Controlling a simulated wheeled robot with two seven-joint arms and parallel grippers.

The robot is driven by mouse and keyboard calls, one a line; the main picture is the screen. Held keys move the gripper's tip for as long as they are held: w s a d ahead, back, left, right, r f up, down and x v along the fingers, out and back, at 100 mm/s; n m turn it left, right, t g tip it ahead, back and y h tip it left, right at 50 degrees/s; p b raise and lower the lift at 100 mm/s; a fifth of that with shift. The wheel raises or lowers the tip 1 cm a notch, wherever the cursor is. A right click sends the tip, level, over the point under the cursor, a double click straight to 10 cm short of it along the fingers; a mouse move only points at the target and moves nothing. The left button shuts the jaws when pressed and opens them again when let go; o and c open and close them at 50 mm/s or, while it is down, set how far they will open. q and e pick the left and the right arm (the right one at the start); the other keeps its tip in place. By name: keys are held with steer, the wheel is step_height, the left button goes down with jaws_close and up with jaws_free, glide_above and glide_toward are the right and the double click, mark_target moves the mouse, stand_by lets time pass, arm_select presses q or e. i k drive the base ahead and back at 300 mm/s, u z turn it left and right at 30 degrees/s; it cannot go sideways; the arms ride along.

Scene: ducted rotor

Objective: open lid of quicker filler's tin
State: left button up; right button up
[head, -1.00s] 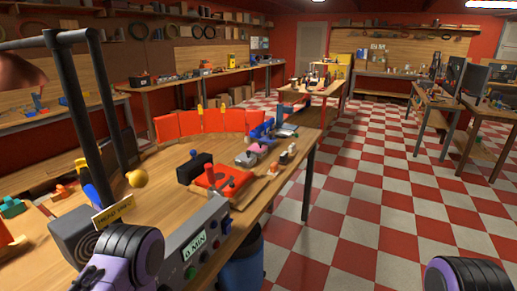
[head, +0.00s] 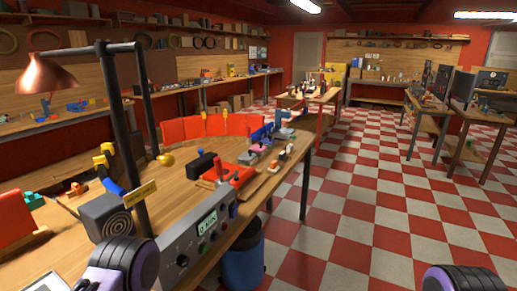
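I cannot pick out a filler or a lidded tin for certain. On the near wooden bench (head: 185,205) stands a grey control box (head: 183,262) with a small display, a knob and buttons. Left of it is a dark block (head: 107,217) with a ringed face, below a small yellow sign (head: 139,194). An orange-red tray-like thing (head: 240,178) and a black block (head: 200,166) lie farther along the bench. Purple and black parts of my arms show at the bottom left and bottom right. Neither gripper's fingertips can be made out.
A dark post frame (head: 119,140) and a copper lamp (head: 48,74) rise over the bench's left side. Red panels (head: 215,125) stand along its back. A blue bin (head: 243,262) is beside the bench. The checkered floor (head: 365,215) to the right is clear.

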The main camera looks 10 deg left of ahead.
mark_target(260, 148)
steer(key=z, duration=1.3)
steer(key=i, duration=2.15)
steer(key=u, duration=1.25)
steer(key=i, duration=0.65)
steer(key=u, duration=0.75)
